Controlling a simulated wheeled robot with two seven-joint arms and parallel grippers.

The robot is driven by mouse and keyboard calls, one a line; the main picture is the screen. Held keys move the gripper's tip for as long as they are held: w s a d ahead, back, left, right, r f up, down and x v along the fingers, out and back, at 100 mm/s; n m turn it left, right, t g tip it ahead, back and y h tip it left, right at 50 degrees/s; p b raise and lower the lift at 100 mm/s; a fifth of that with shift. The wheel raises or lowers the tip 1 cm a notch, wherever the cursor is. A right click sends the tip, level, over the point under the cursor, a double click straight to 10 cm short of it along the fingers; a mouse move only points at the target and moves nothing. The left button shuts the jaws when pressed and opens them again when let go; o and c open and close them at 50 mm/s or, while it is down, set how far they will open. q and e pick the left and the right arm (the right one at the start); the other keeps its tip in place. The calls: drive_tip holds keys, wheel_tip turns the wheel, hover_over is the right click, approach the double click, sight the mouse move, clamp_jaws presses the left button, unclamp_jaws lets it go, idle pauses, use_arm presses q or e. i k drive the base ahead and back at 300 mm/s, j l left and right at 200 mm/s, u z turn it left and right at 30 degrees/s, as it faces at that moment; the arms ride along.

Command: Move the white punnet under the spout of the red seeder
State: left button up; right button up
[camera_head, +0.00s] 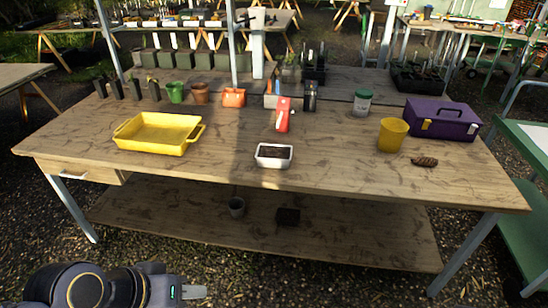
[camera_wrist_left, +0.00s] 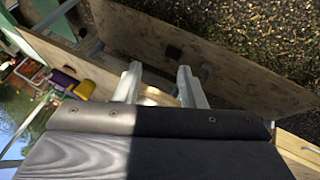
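The white punnet (camera_head: 274,163), with dark soil-like filling, sits upright on the wooden bench near its front middle. The red seeder (camera_head: 283,120) stands behind it and slightly to the right, with bare bench between them. Its spout is too small to make out clearly. My left gripper (camera_head: 194,292) is low in front of the bench, at the bottom of the head view, well away from the punnet. In the left wrist view its two fingers (camera_wrist_left: 158,82) stand apart with nothing between them. My right gripper is not in view.
On the bench (camera_head: 220,165) are a yellow tray (camera_head: 158,147) at left, an orange container (camera_head: 234,97), a yellow pot (camera_head: 392,134), a brown lump (camera_head: 424,161) and a purple toolbox (camera_head: 443,118) at right. The bench around the punnet is clear. A lower shelf (camera_head: 340,240) runs underneath.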

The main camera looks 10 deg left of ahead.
sight(275, 156)
drive_tip(key=i+j+z, duration=1.05)
drive_tip(key=k+j, duration=0.1)
